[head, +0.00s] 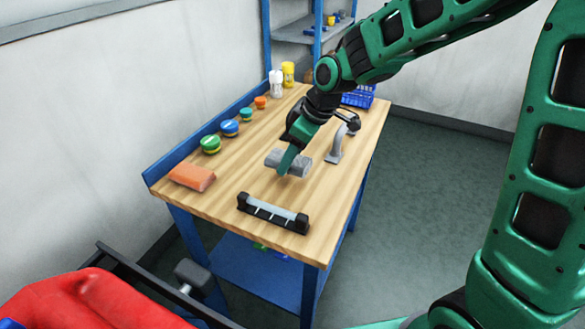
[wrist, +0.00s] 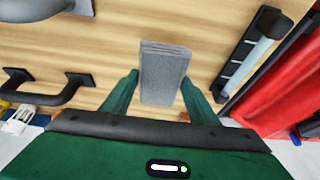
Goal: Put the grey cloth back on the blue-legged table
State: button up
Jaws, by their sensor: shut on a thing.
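The grey cloth (head: 273,157) is a folded pad between the fingers of my gripper (head: 290,165), over the wooden top of the blue-legged table (head: 230,183). In the wrist view the grey cloth (wrist: 163,72) sits between the two green fingers of my gripper (wrist: 160,88), which is shut on it. Its folded layers show at the far end. The cloth is low over the tabletop; I cannot tell whether it touches the wood. One finger hides part of it in the head view.
A blue basket (head: 360,96) is behind. Bare wood lies left of the cloth.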

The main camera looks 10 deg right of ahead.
jog(key=shift+d+f, duration=0.1)
jog(key=shift+f, duration=2)
jog(key=shift+f, duration=0.1)
jog(key=o, duration=1.1)
